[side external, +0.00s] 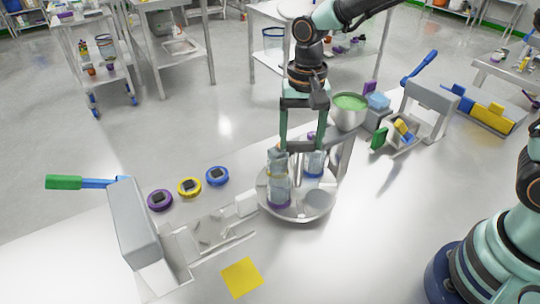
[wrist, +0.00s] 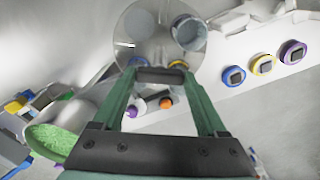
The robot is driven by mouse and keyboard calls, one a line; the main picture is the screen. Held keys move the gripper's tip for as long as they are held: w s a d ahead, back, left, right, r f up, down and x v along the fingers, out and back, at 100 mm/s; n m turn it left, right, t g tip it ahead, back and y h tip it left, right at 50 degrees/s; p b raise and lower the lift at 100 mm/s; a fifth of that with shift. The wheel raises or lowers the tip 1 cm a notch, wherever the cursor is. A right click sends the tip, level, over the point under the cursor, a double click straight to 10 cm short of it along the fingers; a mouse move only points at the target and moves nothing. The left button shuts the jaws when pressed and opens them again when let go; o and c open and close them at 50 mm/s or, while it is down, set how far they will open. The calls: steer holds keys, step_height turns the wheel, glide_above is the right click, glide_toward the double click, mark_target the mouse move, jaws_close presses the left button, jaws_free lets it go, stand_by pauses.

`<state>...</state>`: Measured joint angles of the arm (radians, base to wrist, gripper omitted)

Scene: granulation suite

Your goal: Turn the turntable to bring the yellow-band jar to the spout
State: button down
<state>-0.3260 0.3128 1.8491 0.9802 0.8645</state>
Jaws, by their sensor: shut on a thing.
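The round metal turntable (side external: 302,214) stands on the bench and also shows in the wrist view (wrist: 122,42). A clear jar with a purple band (side external: 280,190) stands at its front left. Behind that, partly hidden, a jar shows its yellow band in the wrist view (wrist: 178,63). A blue-band jar (side external: 314,165) stands at the back right, on the spout side. The front-right place looks empty. My gripper (side external: 302,149) points down over the turntable, its fingers on a dark bar (wrist: 160,75), which appears to be the turntable's handle. The spout itself is not clear.
A steel bowl of green granules (side external: 350,110) stands behind and right of the turntable. Purple, yellow and blue round pucks (side external: 189,187) lie to the left. A grey box with a green-tipped lever (side external: 135,222) and a yellow square (side external: 241,277) are at front left.

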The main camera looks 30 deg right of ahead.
steer(key=shift+r+m, duration=0.15)
steer(key=shift+m, duration=10.25)
jaws_free()
step_height(320, 180, up, 12)
